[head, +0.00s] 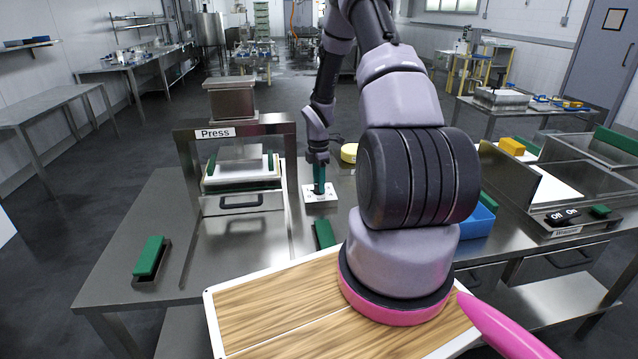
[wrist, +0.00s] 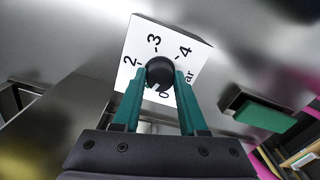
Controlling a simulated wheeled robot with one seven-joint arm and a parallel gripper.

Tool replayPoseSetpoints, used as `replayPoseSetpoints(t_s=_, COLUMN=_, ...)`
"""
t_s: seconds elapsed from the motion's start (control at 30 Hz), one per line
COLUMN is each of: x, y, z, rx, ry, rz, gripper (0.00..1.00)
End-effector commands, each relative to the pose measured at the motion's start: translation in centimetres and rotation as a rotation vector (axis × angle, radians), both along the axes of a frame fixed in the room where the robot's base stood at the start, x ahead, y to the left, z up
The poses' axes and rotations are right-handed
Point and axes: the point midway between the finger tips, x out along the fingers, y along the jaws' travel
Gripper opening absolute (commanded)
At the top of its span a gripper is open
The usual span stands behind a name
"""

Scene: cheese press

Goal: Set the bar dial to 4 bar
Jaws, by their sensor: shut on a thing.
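The bar dial is a black round knob (wrist: 160,68) on a white plate (wrist: 146,32) in the wrist view. The marks 2, 3 and 4 show around it, with part of "bar" and a 0 near the fingers. My gripper (wrist: 162,84) has its two teal fingers closed on opposite sides of the knob. I cannot tell which mark the knob points to. In the head view the white dial plate (head: 311,198) sits on the steel bench right of the press, with my gripper (head: 319,187) reaching down onto it.
The press (head: 216,133) stands left of the dial. A green-topped bar (head: 324,234) lies just in front of the dial, and another (head: 149,257) is at the bench's left. A wooden board (head: 270,307) is in front. A blue tray (head: 478,220) is to the right.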

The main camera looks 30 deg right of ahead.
Motion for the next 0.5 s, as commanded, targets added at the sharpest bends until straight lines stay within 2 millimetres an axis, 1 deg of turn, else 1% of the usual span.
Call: replayPoseSetpoints(t_s=0.5, x=0.03, y=0.0, z=0.07, rx=-0.001, ry=-0.001, rz=-0.488, gripper=0.0)
